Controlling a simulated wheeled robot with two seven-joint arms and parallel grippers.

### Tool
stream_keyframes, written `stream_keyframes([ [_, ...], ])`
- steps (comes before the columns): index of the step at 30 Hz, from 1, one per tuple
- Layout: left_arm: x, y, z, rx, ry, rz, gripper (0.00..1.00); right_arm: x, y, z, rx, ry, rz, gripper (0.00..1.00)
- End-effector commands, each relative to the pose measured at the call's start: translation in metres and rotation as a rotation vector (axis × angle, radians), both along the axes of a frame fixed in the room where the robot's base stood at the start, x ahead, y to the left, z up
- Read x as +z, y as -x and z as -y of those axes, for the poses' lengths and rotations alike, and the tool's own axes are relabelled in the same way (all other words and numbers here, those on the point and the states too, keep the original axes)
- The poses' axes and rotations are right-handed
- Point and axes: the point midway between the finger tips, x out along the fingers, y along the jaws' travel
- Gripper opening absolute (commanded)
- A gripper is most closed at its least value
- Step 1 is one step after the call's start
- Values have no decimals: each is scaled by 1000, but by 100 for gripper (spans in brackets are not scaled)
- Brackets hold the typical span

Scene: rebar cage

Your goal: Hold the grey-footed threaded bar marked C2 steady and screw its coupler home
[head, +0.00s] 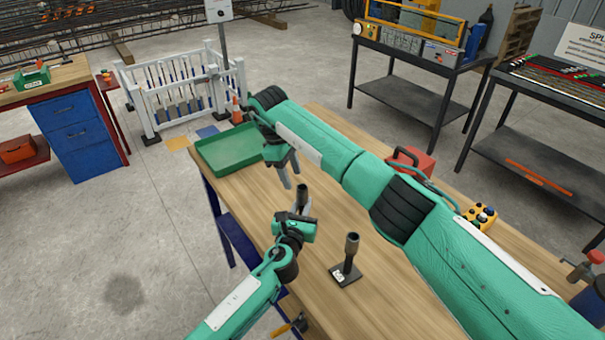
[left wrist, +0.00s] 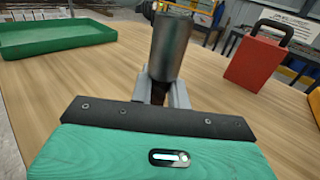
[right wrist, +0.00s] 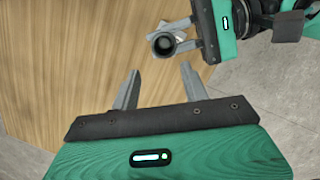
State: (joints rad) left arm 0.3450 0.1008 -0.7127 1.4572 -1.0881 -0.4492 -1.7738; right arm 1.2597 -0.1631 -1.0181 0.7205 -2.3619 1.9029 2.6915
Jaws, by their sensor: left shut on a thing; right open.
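A threaded bar with a dark grey coupler (head: 303,195) stands upright in my left gripper (head: 298,212); its foot and any mark are hidden. In the left wrist view the coupler (left wrist: 170,48) rises above the left fingers (left wrist: 166,92), which are shut on the bar below it. My right gripper (head: 293,178) is open and empty, close above and beside the coupler. In the right wrist view the coupler's round open top (right wrist: 164,43) lies beyond the open right fingers (right wrist: 157,82), not between them. A second bar with a coupler (head: 352,243) stands free on a dark labelled foot (head: 345,275); I cannot read its label.
The wooden table (head: 315,275) has a green tray (head: 228,150) at its far left. A red box (head: 412,163) and a yellow button box (head: 480,215) stand beyond my right arm. The table is bare around the second bar, to its left and front.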

Motion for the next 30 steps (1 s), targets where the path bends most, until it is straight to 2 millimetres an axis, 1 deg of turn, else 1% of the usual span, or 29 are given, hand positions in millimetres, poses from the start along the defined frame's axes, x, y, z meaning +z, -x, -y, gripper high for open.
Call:
stream_keyframes([
  [1,0,0,0,0,0,0,0,9,-3,-4,88,-13,10,45],
  [3,0,0,0,1,0,0,0,6,-3,-1,202,-23,-21,45],
  [30,0,0,0,1,-1,1,0,16,-5,8,1714,-118,-284,45],
])
